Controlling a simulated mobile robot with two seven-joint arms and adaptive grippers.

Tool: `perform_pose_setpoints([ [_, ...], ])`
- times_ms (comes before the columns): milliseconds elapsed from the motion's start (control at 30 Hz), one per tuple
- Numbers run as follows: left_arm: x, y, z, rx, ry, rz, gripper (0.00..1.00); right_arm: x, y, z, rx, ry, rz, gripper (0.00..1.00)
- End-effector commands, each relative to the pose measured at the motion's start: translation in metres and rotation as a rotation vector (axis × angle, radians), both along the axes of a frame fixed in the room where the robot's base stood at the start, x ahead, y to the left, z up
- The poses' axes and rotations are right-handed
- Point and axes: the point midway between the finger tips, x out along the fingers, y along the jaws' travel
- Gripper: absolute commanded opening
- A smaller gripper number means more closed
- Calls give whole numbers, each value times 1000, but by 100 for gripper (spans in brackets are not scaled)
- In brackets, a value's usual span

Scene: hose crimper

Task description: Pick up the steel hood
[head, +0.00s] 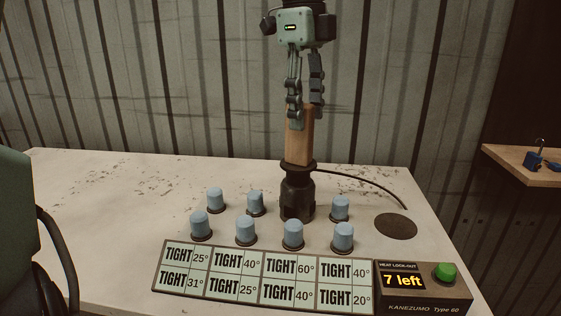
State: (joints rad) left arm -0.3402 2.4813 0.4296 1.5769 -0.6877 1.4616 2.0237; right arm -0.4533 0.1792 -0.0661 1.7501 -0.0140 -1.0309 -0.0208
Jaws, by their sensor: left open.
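The steel hood (298,196) looks like a dark, round metal body with a tall wooden handle (299,140) rising from its top. It stands upright on the pale table among the caps, in line with the back row. My left gripper (306,115) points down from above. Its fingers are open at the upper part of the handle, one on the left and one on the right; I cannot tell whether they touch it. My right gripper is not in view.
Several blue-grey caps (293,234) stand close around the hood. In front are a label panel (262,278) and a control box (420,290) reading "7 left", with a green button. A dark cable (365,178) curves behind toward a dark disc (396,227). The table's left (90,210) is clear.

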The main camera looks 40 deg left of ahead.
Motion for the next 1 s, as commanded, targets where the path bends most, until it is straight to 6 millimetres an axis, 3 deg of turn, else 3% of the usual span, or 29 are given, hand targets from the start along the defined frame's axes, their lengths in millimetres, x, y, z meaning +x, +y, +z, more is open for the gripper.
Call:
perform_pose_setpoints([
  [167, -5, 9, -6, 57, 31, 43, 50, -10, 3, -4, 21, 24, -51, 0],
  [367, -5, 9, -28, 54, 31, 42, 50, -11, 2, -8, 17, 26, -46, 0],
  [700, -2, 8, -72, 52, 28, 42, 50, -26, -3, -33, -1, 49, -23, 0],
  [967, -2, 8, -76, 53, 27, 42, 50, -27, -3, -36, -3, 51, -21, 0],
  [1000, -2, 8, -76, 53, 27, 42, 46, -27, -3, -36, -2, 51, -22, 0],
])
